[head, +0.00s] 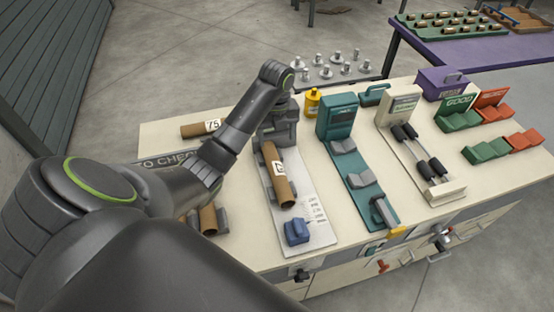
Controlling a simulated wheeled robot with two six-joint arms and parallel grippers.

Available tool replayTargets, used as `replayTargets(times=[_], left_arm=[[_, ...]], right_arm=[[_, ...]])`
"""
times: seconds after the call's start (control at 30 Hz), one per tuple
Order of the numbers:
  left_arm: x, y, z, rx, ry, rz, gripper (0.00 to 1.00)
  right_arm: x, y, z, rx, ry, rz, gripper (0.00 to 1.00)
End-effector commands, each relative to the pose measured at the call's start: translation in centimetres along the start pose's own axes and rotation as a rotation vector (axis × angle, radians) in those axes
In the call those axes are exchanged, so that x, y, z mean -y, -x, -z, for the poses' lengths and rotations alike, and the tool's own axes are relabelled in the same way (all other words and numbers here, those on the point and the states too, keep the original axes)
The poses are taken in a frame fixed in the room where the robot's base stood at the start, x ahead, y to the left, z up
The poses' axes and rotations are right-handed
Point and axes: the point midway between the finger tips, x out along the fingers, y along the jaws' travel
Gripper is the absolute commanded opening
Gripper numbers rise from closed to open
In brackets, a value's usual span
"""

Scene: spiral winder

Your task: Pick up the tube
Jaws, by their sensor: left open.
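A brown cardboard tube (272,158) with a white label lies lengthwise on a white measuring board (310,215) in the head view. My left gripper (267,148) is at the far end of this tube, pointing down and open; I cannot tell whether its fingers touch the tube. A second brown tube (190,131), with a label reading 75, lies at the back left of the table. Another brown tube (208,220) shows at the near left, partly hidden by my left arm. My right gripper is not in view.
A blue block (297,231) sits at the board's near end. To the right stand a teal fixture (338,120), a cream fixture with dark rollers (398,108), and green (486,150) and red (525,141) cradles. A yellow bottle (312,101) stands behind the board.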

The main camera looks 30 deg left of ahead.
Motion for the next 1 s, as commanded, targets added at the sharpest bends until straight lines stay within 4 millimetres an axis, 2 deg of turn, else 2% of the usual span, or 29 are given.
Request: replayTargets(times=[0.03, 0.1, 0.17, 0.27, 0.4, 0.5, 0.63, 0.8, 1.0], left_arm=[[0.0, -1.3, 0.0, 0.0, 0.0, 0.0, 0.71], [0.0, -2.1, 0.0, 0.001, 0.0, 0.0, 0.71], [0.0, -2.8, 0.0, 0.001, 0.0, 0.0, 0.71], [0.0, -3.9, 0.0, 0.001, 0.001, 0.0, 0.71], [0.0, -5.5, 0.0, 0.001, 0.001, 0.0, 0.71], [0.0, -6.7, 0.0, 0.001, 0.001, 0.0, 0.71], [-0.1, -8.2, 0.0, 0.001, 0.001, 0.0, 0.71], [-0.1, -9.9, 0.0, 0.001, 0.001, 0.0, 0.71], [-0.2, -10.8, 0.2, 0.0, 0.001, 0.0, 0.71]], right_arm=[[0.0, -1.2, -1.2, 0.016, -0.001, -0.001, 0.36], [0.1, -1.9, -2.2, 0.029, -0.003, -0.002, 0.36], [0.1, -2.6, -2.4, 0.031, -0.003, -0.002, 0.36], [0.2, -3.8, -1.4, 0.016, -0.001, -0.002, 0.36], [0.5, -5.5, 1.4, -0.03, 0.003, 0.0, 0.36], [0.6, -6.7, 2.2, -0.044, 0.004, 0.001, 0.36], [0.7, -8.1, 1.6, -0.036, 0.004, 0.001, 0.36], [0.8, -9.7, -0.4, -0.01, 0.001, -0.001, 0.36], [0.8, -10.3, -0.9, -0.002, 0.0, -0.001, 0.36]])
